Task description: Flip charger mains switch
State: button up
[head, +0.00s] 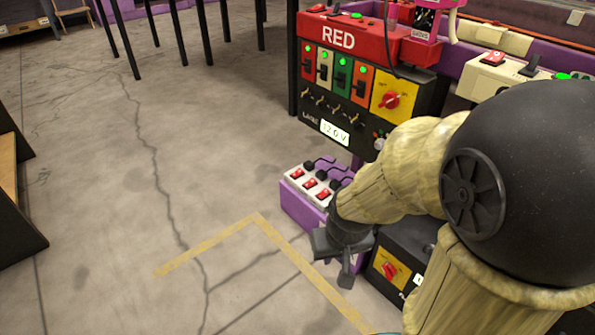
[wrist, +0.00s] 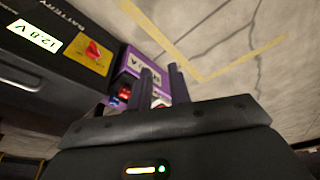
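A white switch strip (head: 307,189) with several red rocker switches (head: 309,183) and dark plugs sits on a purple block (head: 299,207), left of my wrist in the head view. I cannot read which switch is the charger mains. My gripper (head: 334,264) hangs just in front of the strip, pointing down, empty, with its fingers apart. In the wrist view, my gripper (wrist: 162,72) shows its two fingers in front of the purple block (wrist: 133,67). A red lit switch (wrist: 125,92) shows just left of the fingers. The fingers hide part of the strip.
A black battery box (wrist: 50,55) with a 12.8 V label and a red knob (wrist: 93,50) stands beside the strip. Behind is a RED control panel (head: 350,85) with levers and green lights. Open floor (head: 120,200) with yellow tape lies left.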

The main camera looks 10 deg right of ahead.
jog(key=w+p+v, duration=0.2)
jog(key=p+v, duration=0.8)
jog(key=w+r+p+v, duration=0.1)
jog(key=w+p+v, duration=0.1)
jog(key=p+v, duration=0.9)
jog(key=w+p+v, duration=0.3)
jog(key=p+v, duration=0.7)
jog(key=shift+r+p, duration=0.35)
jog(key=shift+r, duration=0.1)
grip_shut()
jog(key=shift+f, duration=0.1)
